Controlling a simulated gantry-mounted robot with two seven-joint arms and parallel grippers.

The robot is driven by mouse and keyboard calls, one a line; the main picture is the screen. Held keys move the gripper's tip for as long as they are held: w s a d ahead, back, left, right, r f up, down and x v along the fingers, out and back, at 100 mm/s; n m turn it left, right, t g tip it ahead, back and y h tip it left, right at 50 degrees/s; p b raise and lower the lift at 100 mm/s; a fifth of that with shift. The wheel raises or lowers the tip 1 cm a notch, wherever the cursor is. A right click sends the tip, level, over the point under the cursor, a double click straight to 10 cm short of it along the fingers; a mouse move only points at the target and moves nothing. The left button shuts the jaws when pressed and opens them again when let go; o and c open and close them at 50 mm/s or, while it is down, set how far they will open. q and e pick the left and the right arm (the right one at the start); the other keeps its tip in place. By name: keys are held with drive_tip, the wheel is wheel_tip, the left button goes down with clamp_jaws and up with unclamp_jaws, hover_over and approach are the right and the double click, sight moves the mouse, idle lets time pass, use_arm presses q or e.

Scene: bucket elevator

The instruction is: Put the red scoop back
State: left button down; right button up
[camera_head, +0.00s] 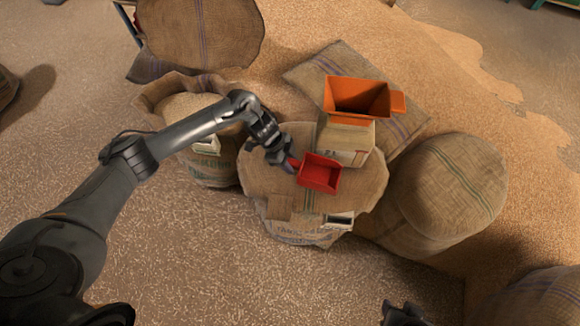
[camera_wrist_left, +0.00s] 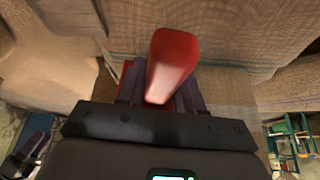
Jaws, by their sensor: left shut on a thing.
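The red scoop (camera_head: 320,174) is a boxy open pan with a short handle. It is over the top of the middle burlap sack (camera_head: 270,178), and I cannot tell whether it touches the cloth. My left gripper (camera_head: 290,163) is shut on the scoop's handle, at its left end. In the left wrist view the red handle (camera_wrist_left: 172,62) sticks up between the two dark fingers, and the scoop's pan is mostly hidden behind the gripper. Part of my right gripper (camera_head: 403,314) shows at the bottom edge of the head view, cut off by the frame.
An orange hopper-like container (camera_head: 358,98) sits on a pale box (camera_head: 345,142) just behind the scoop. An open grain sack (camera_head: 185,107) stands at the left, below my arm. A full sack (camera_head: 450,190) stands at the right. Loose grain covers much of the floor.

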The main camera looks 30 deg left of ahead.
use_arm(q)
wheel_tip(320, 180, down, 3)
drive_tip(key=shift+f+b, duration=0.1)
drive_tip(key=shift+b, duration=0.3)
drive_tip(key=shift+f, duration=0.1)
drive_tip(key=shift+f, duration=0.1)
drive_tip(key=c, duration=0.7)
unclamp_jaws()
